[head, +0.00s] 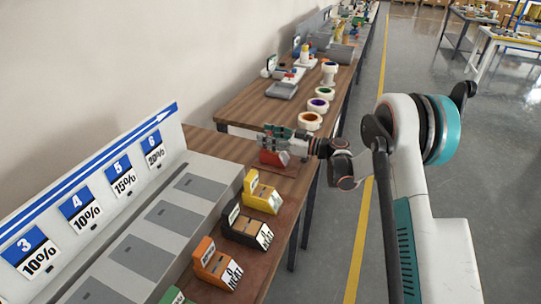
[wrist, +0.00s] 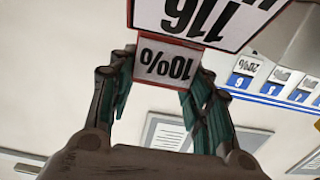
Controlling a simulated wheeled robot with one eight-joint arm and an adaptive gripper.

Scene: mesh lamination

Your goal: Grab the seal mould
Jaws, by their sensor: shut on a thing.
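A red block-shaped mould (head: 273,158) is at the far end of a row of similar coloured moulds in the head view. My gripper (head: 270,139) is shut on it, with the fingers hiding its upper part. I cannot tell whether the mould touches the table. No lettering in view clearly says seal mould.
Yellow (head: 262,191), black (head: 248,226) and orange (head: 217,263) moulds stand nearer on the wooden table, with a green one (head: 176,296) at the bottom edge. A grey panel and upright percentage board (head: 95,203) line the wall side. Tape rolls (head: 310,120) sit on the table beyond.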

